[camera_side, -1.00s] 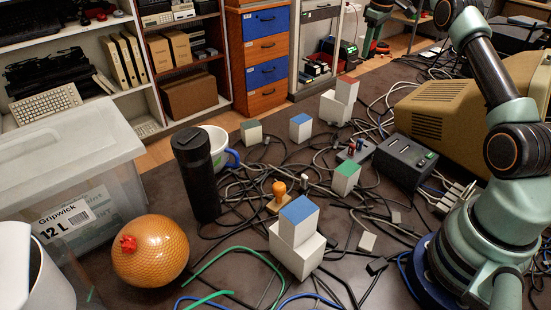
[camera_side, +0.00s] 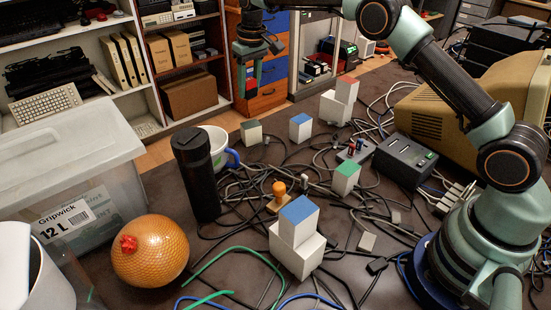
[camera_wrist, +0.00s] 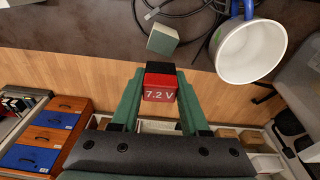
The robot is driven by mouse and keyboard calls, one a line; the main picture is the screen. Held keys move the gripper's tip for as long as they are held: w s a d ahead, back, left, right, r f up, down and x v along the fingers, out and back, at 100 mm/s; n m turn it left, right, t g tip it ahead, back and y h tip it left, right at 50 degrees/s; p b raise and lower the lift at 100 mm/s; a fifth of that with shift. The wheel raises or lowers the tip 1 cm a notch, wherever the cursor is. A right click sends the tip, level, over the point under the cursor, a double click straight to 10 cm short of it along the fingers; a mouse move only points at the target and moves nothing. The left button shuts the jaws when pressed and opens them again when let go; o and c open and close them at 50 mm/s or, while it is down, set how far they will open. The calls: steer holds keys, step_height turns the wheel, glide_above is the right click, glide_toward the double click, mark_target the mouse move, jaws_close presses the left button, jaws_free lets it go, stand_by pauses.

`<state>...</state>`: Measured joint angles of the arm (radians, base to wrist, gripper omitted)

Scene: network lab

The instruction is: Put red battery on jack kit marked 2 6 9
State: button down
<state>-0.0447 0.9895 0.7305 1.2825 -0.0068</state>
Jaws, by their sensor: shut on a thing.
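The red battery (camera_wrist: 160,89), with a black end and "7.2 V" on its red face, sits between the green fingers of my gripper (camera_wrist: 160,78) in the wrist view. My gripper (camera_side: 249,88) is shut on it, raised in front of the drawers at the back in the side view. No marking 2 6 9 is readable in any view. A small grey unit with red and blue posts (camera_side: 355,151) lies right of centre on the table; I cannot tell whether it is the jack kit.
Blocks with a blue top (camera_side: 297,222), green top (camera_side: 346,177) and other colours stand among tangled cables. A black bottle (camera_side: 196,174), white mug (camera_side: 219,146), orange ball (camera_side: 150,251) and clear bin (camera_side: 75,190) are left. A dark box (camera_side: 405,160) is right.

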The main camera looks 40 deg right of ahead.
mark_target(250, 123)
steer(key=shift+a+f, duration=0.15)
steer(key=shift+f, duration=3.8)
steer(key=shift+f, duration=0.15)
steer(key=shift+c, duration=2)
jaws_free()
